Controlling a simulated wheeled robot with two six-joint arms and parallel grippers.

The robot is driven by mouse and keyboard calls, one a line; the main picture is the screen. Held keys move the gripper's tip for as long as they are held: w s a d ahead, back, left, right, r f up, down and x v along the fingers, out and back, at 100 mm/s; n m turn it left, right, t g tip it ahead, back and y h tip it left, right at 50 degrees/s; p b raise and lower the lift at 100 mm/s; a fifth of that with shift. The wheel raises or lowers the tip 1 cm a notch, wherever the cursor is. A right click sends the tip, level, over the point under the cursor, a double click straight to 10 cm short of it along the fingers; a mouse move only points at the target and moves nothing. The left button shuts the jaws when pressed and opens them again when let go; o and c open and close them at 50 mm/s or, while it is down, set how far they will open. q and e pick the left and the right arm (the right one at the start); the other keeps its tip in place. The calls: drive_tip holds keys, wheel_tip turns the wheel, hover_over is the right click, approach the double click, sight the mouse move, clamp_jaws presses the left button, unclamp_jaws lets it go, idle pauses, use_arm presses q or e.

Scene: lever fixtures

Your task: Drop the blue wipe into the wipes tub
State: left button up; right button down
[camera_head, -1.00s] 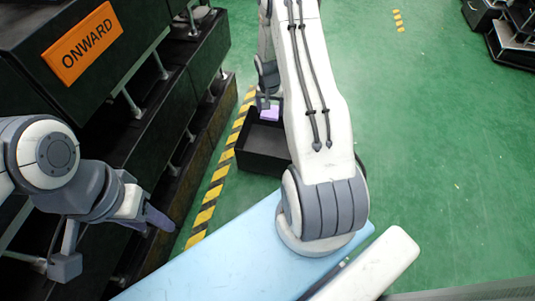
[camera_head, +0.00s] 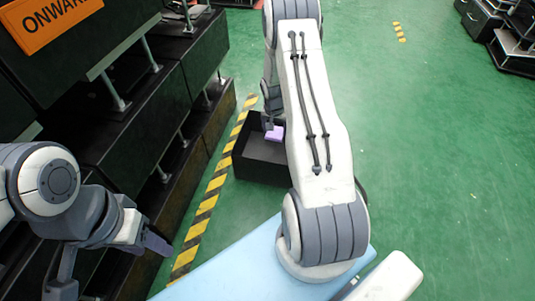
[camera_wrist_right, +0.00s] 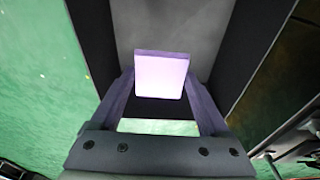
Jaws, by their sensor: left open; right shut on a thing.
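A thin square piece, pale lavender rather than clearly blue, is the wipe (camera_wrist_right: 162,76); it also shows in the head view (camera_head: 276,133). My right gripper (camera_wrist_right: 160,98) is shut on it, with one finger on each side. The black open-topped tub (camera_head: 258,171) stands on the floor. The wipe is above its opening, and the tub's dark walls (camera_wrist_right: 248,40) and grey floor show around and beyond it in the wrist view. My right arm hides the tub's right part. My left gripper (camera_head: 155,243) is open and empty at the left, away from the tub.
Black shelving (camera_head: 150,120) with an orange ONWARD sign (camera_head: 50,18) lines the left. A yellow-black floor stripe (camera_head: 212,195) runs between shelving and tub. The green floor (camera_head: 430,150) is clear on the right. Dark cabinets (camera_head: 505,30) stand far right.

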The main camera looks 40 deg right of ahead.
drive_tip(key=shift+f, duration=0.15)
unclamp_jaws()
wheel_tip(320, 180, up, 10)
drive_tip(key=s+a+p, duration=0.1)
drive_tip(key=p, duration=0.5)
drive_tip(key=shift+a, duration=0.15)
drive_tip(key=shift+r, duration=0.2)
